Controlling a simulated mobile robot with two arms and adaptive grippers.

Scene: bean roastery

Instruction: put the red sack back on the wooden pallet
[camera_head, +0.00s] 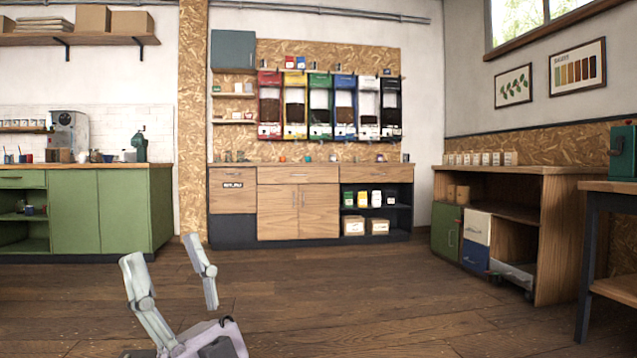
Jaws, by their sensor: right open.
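My right gripper (161,250) is in the lower left of the head view, with its two fingers pointing up and spread apart. It is open, and nothing shows between the fingers. It is in front of bare wooden floor. I see no red sack and no wooden pallet in this view. My left gripper is not in view.
A green cabinet (95,210) stands at the left, and a wooden counter (297,212) at the back under colored bean dispensers (319,105). A wooden shelf unit (556,230) and a dark-legged table (588,270) are at the right. The middle floor (340,290) is clear.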

